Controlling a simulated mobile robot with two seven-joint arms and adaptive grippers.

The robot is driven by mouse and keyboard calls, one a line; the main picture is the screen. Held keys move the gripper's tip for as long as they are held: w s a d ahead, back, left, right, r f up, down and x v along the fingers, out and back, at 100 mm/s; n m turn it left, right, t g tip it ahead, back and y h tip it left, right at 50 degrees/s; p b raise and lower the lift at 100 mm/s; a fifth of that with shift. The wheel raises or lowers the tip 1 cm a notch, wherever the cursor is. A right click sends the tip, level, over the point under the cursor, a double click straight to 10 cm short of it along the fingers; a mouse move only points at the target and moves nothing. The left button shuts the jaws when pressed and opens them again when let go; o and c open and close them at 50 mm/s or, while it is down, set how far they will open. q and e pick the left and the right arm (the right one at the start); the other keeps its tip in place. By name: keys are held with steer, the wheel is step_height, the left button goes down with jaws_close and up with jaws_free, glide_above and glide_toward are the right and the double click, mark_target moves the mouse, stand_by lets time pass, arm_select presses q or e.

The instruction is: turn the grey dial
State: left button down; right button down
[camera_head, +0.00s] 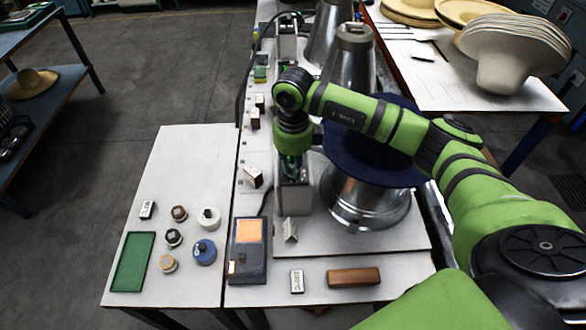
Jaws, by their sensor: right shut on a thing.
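My right arm comes in from the right and bends over the press, with its gripper (291,168) pointing down at the top of a grey metal box (295,200). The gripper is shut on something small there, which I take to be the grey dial. The fingers and wrist hide the dial, so I cannot see its face or its angle. The box stands just left of the metal press base (362,204), which has a wide dark blue hat (350,157) on it. My left gripper is not in view.
A control panel with an orange screen (248,232) is left of the box. Several round knob-like pieces, one blue (204,252), and a green tray (133,262) lie on the left table. A brown block (354,277) lies in front. Pale hats (508,50) are stacked at back right.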

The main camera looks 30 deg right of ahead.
steer(key=n+b, duration=0.6)
steer(key=b, duration=0.1)
steer(key=shift+d+f, duration=0.1)
steer(key=shift+f, duration=0.1)
steer(key=shift+s+r+n+b, duration=0.1)
steer(key=shift+r+n+b, duration=0.1)
steer(key=shift+n+b, duration=1.55)
steer(key=c, duration=1.2)
jaws_free()
step_height(320, 180, up, 12)
steer(key=shift+r, duration=0.1)
